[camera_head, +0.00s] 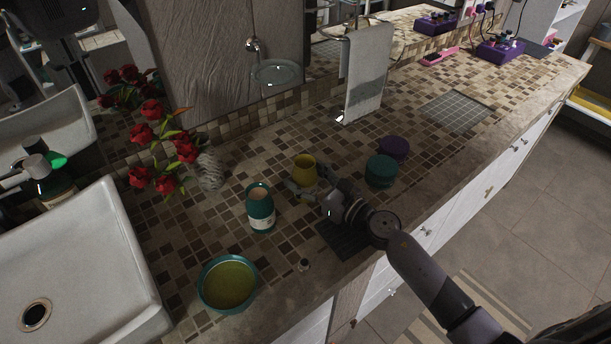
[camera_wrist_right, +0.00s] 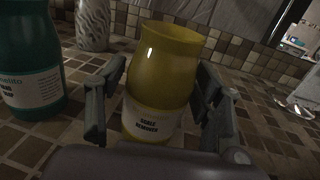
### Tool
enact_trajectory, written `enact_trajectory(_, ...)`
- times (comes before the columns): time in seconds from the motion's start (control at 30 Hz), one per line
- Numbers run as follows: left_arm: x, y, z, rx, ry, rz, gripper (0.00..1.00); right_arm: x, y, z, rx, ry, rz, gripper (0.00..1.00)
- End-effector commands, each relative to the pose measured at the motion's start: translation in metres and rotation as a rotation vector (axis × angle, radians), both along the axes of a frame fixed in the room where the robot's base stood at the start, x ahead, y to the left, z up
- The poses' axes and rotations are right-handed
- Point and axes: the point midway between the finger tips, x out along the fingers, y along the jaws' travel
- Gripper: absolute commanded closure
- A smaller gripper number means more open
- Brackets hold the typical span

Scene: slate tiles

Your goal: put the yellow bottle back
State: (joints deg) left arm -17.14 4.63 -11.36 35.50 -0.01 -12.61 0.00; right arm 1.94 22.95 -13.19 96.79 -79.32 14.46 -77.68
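The yellow bottle (camera_head: 305,168) stands on the tiled counter, behind and right of the teal bottle. It also shows in the right wrist view (camera_wrist_right: 163,72), wide-mouthed and with a pale label. My right gripper (camera_head: 308,187) reaches it from the right. In the right wrist view the fingers (camera_wrist_right: 160,100) stand on both sides of the bottle, with narrow gaps, so they look open around it. The bottle's base is hidden behind the gripper in that view. My left gripper is not in view.
The teal bottle (camera_head: 261,212) stands close left of the gripper. A teal bowl (camera_head: 228,284) is at the front. A teal jar (camera_head: 380,171) and a purple jar (camera_head: 394,149) are to the right. A towel stand (camera_head: 366,75), flower vase (camera_head: 211,171) and sink (camera_head: 75,265) surround the area.

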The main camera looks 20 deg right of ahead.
Motion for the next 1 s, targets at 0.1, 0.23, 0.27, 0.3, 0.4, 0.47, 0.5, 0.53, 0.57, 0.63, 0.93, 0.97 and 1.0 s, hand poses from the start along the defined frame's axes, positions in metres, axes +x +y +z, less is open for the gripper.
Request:
enact_trajectory(0.1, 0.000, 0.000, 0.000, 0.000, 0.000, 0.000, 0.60, 0.000, 0.000, 0.000, 0.000, 0.000, 0.000, 0.31)
enact_trajectory(0.23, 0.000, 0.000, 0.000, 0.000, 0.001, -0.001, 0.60, 0.000, 0.000, 0.000, 0.000, 0.000, 0.000, 0.31)
enact_trajectory(0.27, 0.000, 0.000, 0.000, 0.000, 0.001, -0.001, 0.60, 0.000, 0.000, 0.000, 0.000, 0.000, 0.000, 0.31)
enact_trajectory(0.3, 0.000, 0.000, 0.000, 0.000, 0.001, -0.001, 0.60, 0.000, 0.000, 0.000, 0.000, 0.000, 0.000, 0.31)
enact_trajectory(0.4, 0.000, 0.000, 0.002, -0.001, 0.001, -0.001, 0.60, 0.000, 0.000, 0.002, 0.000, 0.000, 0.000, 0.31)
enact_trajectory(0.47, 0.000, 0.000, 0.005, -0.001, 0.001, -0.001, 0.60, 0.000, 0.000, 0.005, 0.000, 0.000, 0.000, 0.31)
enact_trajectory(0.5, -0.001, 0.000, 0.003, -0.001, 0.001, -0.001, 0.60, -0.003, -0.002, 0.002, -0.001, 0.002, 0.000, 0.31)
enact_trajectory(0.53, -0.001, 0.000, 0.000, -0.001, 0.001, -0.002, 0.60, -0.007, -0.005, 0.000, -0.002, 0.003, -0.001, 0.31)
enact_trajectory(0.57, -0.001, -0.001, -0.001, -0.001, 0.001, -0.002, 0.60, -0.012, -0.007, 0.000, -0.002, 0.002, -0.001, 0.31)
enact_trajectory(0.63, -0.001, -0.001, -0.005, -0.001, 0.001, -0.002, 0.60, -0.024, -0.013, -0.001, -0.002, 0.004, 0.000, 0.31)
enact_trajectory(0.93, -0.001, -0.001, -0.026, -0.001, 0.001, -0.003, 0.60, -0.078, -0.043, -0.001, -0.001, 0.003, 0.001, 0.31)
enact_trajectory(0.97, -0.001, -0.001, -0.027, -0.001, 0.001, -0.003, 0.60, -0.083, -0.045, -0.001, -0.001, 0.003, 0.002, 0.31)
enact_trajectory(1.0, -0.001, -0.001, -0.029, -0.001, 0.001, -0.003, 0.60, -0.087, -0.048, -0.001, 0.000, 0.002, 0.000, 0.31)
